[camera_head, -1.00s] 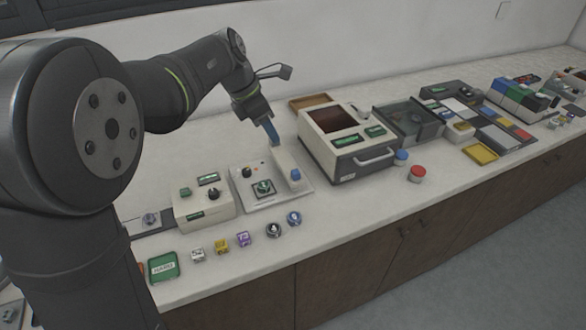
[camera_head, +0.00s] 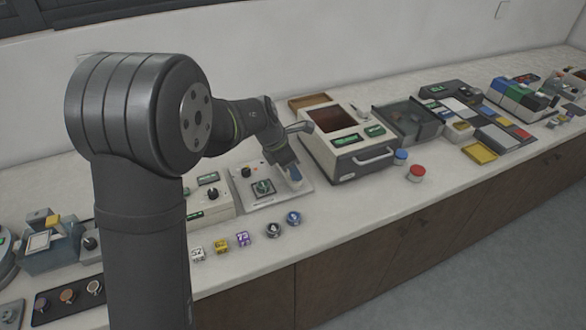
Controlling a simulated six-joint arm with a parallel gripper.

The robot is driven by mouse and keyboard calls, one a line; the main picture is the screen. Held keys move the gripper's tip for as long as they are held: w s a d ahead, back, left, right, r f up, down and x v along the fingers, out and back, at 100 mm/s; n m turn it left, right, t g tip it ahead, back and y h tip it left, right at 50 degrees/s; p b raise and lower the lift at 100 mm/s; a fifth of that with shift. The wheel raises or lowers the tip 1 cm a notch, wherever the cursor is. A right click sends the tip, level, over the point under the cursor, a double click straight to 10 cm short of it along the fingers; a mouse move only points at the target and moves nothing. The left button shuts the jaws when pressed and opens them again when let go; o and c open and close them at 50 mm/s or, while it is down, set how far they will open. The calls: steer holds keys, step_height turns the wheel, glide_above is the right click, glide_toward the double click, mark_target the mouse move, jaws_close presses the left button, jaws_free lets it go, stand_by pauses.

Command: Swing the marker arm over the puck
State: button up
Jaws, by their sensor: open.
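The marking station's light base plate (camera_head: 240,205) stands left of the big white press. A dark puck-like piece (camera_head: 263,187) sits in a green-edged square seat on it. The pale marker arm (camera_head: 297,183) stands at the plate's right side, mostly hidden by my gripper. My gripper (camera_head: 292,172) points down over this arm and is open. Contact cannot be made out.
The white press with a front handle (camera_head: 375,159) stands close on the right. A control box with a knob (camera_head: 209,202) is on the left. Several small cubes and round pieces (camera_head: 242,239) lie in front. Blue and red buttons (camera_head: 416,172) stand at right.

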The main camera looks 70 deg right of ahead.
steer(key=shift+s+d+f, duration=0.15)
steer(key=shift+f, duration=0.35)
jaws_close()
